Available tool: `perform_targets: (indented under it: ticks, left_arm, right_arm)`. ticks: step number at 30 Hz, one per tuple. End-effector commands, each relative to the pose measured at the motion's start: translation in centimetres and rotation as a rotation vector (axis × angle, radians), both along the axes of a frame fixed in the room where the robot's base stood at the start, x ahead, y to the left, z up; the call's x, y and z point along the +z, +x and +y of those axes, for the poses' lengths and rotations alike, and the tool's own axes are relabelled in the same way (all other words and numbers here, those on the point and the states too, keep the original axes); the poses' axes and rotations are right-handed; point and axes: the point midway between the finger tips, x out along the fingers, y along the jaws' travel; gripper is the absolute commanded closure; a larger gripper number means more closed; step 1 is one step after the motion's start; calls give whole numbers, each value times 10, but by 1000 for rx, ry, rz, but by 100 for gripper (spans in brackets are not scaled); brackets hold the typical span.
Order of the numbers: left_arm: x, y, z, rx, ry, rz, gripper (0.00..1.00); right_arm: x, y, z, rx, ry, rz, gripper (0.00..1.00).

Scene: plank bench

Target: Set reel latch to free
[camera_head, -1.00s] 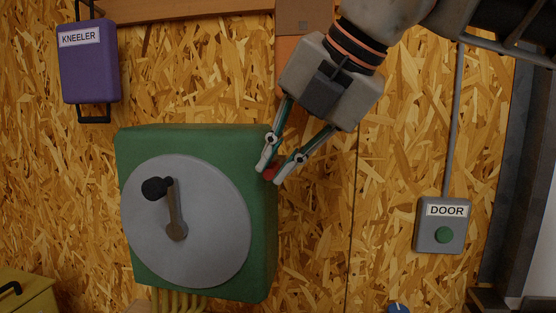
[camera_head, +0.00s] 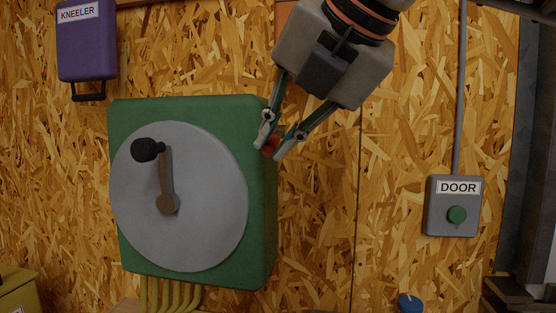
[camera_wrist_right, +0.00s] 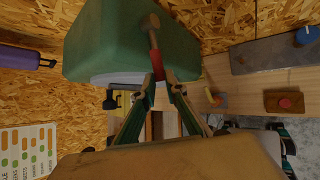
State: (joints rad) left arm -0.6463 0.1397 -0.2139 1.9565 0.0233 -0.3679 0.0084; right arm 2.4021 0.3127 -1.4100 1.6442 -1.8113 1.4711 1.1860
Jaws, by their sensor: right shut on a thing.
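The hose reel is a green box (camera_head: 190,110) on the wall with a grey disc (camera_head: 215,215) and a black-knobbed crank (camera_head: 166,180) on its front. The latch is a small lever with a red end (camera_head: 268,150) on the box's right side. It also shows in the wrist view as a brown lever (camera_wrist_right: 153,38) with a red tip. My right gripper (camera_head: 271,151) is shut on the red end of the latch, its fingertips on either side of it. The fingers partly hide the latch in the head view. My left gripper is not in view.
A purple kneeler case (camera_head: 88,50) hangs at upper left. A grey DOOR box (camera_head: 441,220) with a green button is at right. Yellow hose hangs below the reel, and a blue knob (camera_head: 409,303) shows at the bottom. The wall between reel and DOOR box is clear.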

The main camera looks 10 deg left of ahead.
Motion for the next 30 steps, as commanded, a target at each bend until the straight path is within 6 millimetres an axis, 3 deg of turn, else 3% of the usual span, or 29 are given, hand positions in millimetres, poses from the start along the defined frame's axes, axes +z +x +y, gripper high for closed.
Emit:
perform_targets:
  ticks: [1, 3, 12, 18, 30]
  left_arm:
    - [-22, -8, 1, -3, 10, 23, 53]
    - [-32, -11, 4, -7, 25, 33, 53]
    - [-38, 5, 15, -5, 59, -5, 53]
    - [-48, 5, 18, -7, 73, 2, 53]
    - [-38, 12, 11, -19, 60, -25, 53]
  right_arm:
    - [-14, 3, 0, 0, -3, -17, 100]
    - [-18, 4, 0, 0, -3, -53, 100]
    - [-31, 7, 0, 1, -11, -208, 100]
    - [-36, 8, 0, 0, -12, -291, 100]
    - [-35, 7, -1, -2, -14, -359, 100]
